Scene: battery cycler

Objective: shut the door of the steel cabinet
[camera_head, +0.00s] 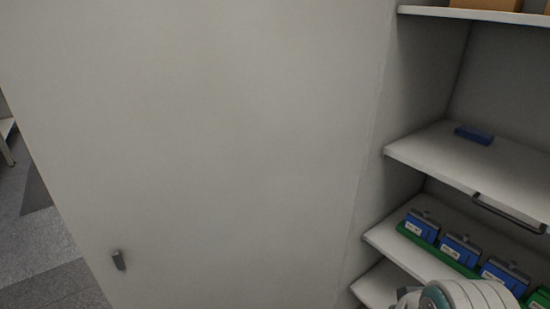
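The steel cabinet's door (210,140) is a large plain light-grey panel filling the left and middle of the head view. It stands swung open, joined to the cabinet along its right edge. A small dark handle (118,260) sits near the door's lower left edge. The cabinet's inside shows at the right, with light shelves (440,153). A white and teal part of my arm shows at the bottom right, in front of the lower shelves. My gripper is not visible, so its place relative to the door cannot be seen.
A blue block (474,134) lies on the middle shelf. Several blue battery units (461,249) stand in a green tray (437,250) on a lower shelf. A dark bar (508,213) shows at the right. Cardboard (485,3) is on top. Grey floor (40,245) is clear at left.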

